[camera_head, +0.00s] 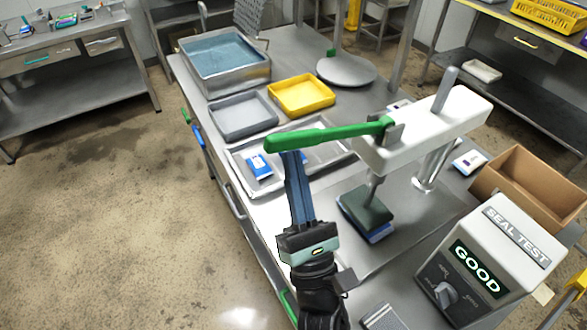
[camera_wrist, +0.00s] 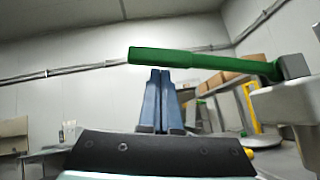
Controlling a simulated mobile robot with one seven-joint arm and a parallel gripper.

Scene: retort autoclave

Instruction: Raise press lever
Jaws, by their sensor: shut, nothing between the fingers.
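The press lever is a green handle (camera_head: 325,137) on the white press head (camera_head: 425,128), running nearly level to the left. In the wrist view the lever (camera_wrist: 195,59) crosses above my fingertips. My gripper (camera_head: 292,156) has its blue fingers together and empty, pointing at the lever from below its free end. In the wrist view the fingertips (camera_wrist: 160,72) sit just under the handle; I cannot tell whether they touch it. The dark green press pad (camera_head: 366,207) is down on a blue pouch (camera_head: 379,236), which is mostly hidden under it.
The seal test box (camera_head: 500,255) reads GOOD at the lower right, beside an open cardboard box (camera_head: 530,185). A metal tray (camera_head: 237,158) with blue-and-white pouches (camera_head: 259,166) lies behind my gripper. Grey (camera_head: 243,132) and yellow trays (camera_head: 329,93) stand further back. Floor is clear at left.

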